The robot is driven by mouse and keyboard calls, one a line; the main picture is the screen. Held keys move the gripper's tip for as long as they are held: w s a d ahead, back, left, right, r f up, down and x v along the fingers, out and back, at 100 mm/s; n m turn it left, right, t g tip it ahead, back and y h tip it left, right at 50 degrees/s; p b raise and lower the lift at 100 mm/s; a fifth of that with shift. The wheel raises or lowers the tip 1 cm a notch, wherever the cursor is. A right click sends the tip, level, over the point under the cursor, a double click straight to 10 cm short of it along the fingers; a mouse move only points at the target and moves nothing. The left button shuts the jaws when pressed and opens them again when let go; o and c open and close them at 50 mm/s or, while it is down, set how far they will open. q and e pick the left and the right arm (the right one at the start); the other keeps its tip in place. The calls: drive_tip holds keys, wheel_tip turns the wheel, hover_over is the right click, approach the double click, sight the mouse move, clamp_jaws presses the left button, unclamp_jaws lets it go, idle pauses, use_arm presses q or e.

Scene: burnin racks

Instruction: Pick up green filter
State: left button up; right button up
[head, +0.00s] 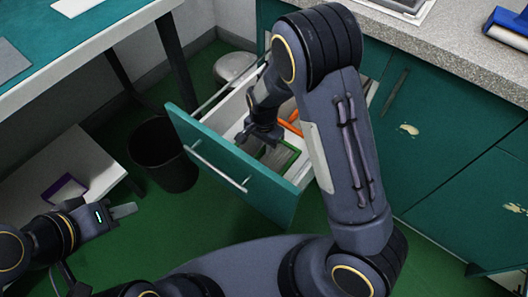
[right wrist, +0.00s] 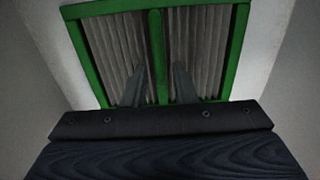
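The green filter (head: 281,158) has a green frame with grey pleats and lies inside the open drawer (head: 216,162). It fills the upper part of the right wrist view (right wrist: 155,55), with a green centre bar. My right gripper (head: 258,148) reaches down into the drawer over the filter. Its two fingertips (right wrist: 160,85) show apart, one on each side of the centre bar. I cannot tell whether they touch the filter. My left gripper (head: 124,211) is at the lower left, away from the drawer, and its fingers look close together.
An orange-framed item (head: 290,122) lies in the drawer behind the green filter. A black bin (head: 163,155) stands left of the drawer. A low white table (head: 85,165) holds a purple-framed item (head: 64,188). Teal cabinets (head: 440,130) stand at right under a speckled counter (head: 440,45).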

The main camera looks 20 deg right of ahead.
clamp_jaws()
drive_tip(key=shift+r, duration=0.1)
